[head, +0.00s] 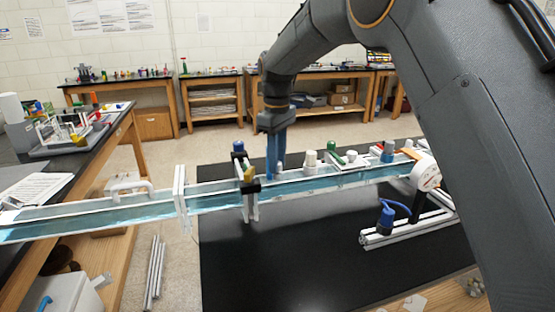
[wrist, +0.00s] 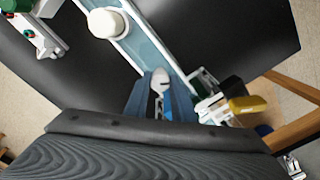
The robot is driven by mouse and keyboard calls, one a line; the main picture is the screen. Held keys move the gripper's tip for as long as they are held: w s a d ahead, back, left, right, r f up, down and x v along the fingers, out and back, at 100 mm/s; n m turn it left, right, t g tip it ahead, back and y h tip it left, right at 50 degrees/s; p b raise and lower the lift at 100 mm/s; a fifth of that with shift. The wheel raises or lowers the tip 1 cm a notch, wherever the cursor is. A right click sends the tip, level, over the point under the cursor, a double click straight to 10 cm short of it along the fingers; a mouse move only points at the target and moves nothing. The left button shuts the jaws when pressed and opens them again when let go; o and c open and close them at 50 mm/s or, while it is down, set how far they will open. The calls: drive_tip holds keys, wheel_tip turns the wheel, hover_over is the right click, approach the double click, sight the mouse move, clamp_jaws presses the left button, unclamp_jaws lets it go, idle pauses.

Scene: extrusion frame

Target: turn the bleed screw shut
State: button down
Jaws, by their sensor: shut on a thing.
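My gripper (head: 276,168) points down over the clear, blue-tinted channel (head: 330,181) on the extrusion frame. In the wrist view its two blue fingers (wrist: 161,97) are closed around a small pale piece (wrist: 160,80), which I take to be the bleed screw. Only its rounded white top and a bit of its side show between the fingers. In the head view the fingers hide it. Its turn angle cannot be read. A white round cap (wrist: 105,22) stands on the channel apart from the fingers; it also shows in the head view (head: 310,159).
A black clamp with an olive-yellow handle (wrist: 248,104) stands close beside the fingers, also in the head view (head: 248,174). A green knob (head: 334,148) and a blue fitting (head: 387,152) are farther right. The black bench top (head: 290,255) in front is mostly clear.

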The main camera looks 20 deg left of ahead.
drive_tip(key=m+p, duration=0.1)
drive_tip(key=m, duration=0.5)
drive_tip(key=shift+r+p, duration=0.1)
drive_tip(key=shift+p, duration=0.2)
drive_tip(key=m+p, duration=0.1)
drive_tip(key=m, duration=0.3)
drive_tip(key=shift+m, duration=0.4)
drive_tip(key=shift+w, duration=0.1)
drive_tip(key=c, duration=1.5)
unclamp_jaws()
drive_tip(key=shift+r+b, duration=1.3)
drive_tip(key=shift+r, duration=2.6)
